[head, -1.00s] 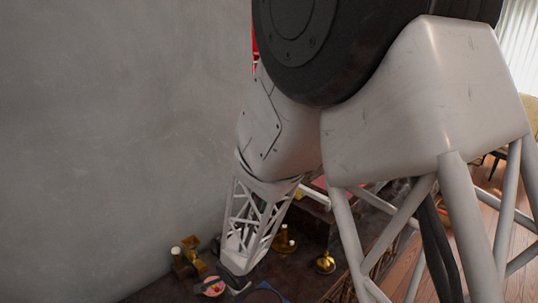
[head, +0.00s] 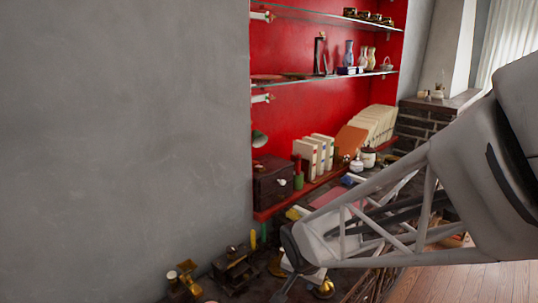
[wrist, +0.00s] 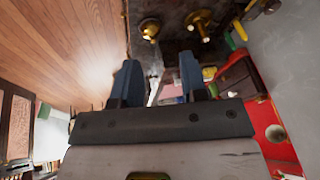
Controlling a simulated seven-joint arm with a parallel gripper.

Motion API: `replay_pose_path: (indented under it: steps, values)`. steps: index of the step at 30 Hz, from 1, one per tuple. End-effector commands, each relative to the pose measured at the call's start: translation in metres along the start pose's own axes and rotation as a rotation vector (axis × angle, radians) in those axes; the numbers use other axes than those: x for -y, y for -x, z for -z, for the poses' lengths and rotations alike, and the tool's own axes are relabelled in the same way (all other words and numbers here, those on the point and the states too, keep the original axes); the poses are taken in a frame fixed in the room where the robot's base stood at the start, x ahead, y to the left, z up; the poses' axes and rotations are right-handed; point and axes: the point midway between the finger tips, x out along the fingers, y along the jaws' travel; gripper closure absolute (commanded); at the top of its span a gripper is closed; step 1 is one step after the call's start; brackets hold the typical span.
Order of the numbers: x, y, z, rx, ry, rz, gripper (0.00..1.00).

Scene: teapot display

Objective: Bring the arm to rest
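My gripper (wrist: 158,64) shows in the wrist view with two blue-grey fingers standing well apart. I see nothing held between them. In the head view my arm reaches in from the right, and its end hangs low over the dark table near the brass pieces. Only a dark finger-like part of the gripper (head: 284,287) shows there, at the bottom edge. I cannot tell from the head view whether the gripper touches anything.
Brass pieces (head: 186,278) and a dark box-like object (head: 235,268) stand near my gripper. A wooden drawer box (head: 272,184), books (head: 312,156) and pots sit by the red wall. Glass shelves (head: 325,78) hold vases above. Wooden floor (wrist: 60,45) lies beside the table.

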Motion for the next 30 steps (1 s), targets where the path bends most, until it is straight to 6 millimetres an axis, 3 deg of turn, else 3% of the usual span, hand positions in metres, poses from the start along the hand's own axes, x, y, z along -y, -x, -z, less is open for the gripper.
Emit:
replay_pose_path:
  steps: [8, 18, 24, 30]
  values:
    - [-0.053, 0.057, -0.005, 0.025, 0.121, -0.043, 0.60]
    - [-0.110, 0.120, -0.029, 0.081, 0.282, -0.063, 0.60]
    - [-0.136, 0.150, -0.050, 0.118, 0.374, -0.057, 0.60]
    - [-0.151, 0.168, -0.065, 0.141, 0.436, -0.047, 0.60]
